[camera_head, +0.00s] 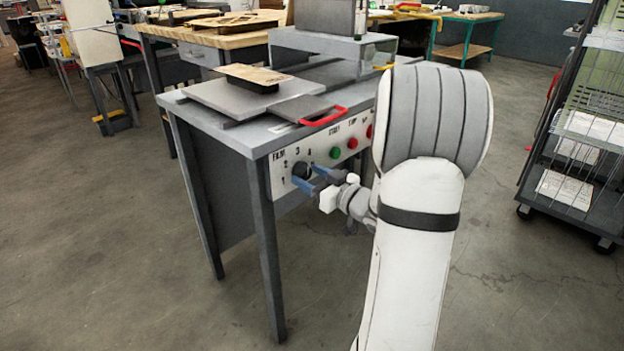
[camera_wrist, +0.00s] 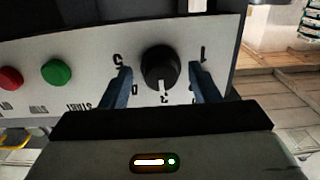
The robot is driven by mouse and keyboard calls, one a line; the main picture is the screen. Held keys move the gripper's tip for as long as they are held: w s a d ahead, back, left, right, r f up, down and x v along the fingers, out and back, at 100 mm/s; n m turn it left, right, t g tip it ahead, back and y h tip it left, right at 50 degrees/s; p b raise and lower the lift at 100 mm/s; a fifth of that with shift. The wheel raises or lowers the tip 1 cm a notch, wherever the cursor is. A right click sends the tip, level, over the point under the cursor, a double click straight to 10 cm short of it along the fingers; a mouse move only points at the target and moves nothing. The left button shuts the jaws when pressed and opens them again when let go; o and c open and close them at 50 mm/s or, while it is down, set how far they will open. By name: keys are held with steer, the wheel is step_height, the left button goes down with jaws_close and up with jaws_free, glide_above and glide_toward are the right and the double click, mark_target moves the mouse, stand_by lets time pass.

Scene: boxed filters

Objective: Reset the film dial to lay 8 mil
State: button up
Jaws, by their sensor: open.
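The black film dial (camera_head: 302,170) is on the white front panel of a grey machine, under the word FILM, with numbers around it. In the wrist view the dial (camera_wrist: 160,66) is a round black knob; some marks around it are upside down. My gripper (camera_head: 313,179) is in front of the dial with blue fingers open. In the wrist view one finger of my gripper (camera_wrist: 162,76) is on each side of the dial, with gaps visible. The fingers hide part of the markings.
A green button (camera_head: 335,153) and a red button (camera_head: 352,143) are right of the dial on the panel. A red handle (camera_head: 323,117) sticks out above it. A boxed filter (camera_head: 256,76) lies on the grey machine top. A wheeled rack (camera_head: 575,180) stands at the right.

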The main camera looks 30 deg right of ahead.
steer(key=shift+w+a, duration=0.1)
steer(key=shift+w, duration=0.25)
steer(key=shift+c, duration=0.6)
steer(key=c, duration=0.6)
steer(key=shift+d, duration=0.2)
steer(key=shift+c, duration=0.4)
steer(key=shift+a, duration=0.15)
steer(key=shift+n+b, duration=0.4)
steer(key=shift+b, duration=0.05)
steer(key=n+b, duration=0.4)
steer(key=shift+f+n, duration=0.1)
steer(key=shift+n, duration=0.2)
steer(key=n+b, duration=0.3)
steer(key=n, duration=0.1)
steer(key=shift+b, duration=0.3)
steer(key=shift+r+n, duration=0.25)
steer(key=shift+n, duration=0.05)
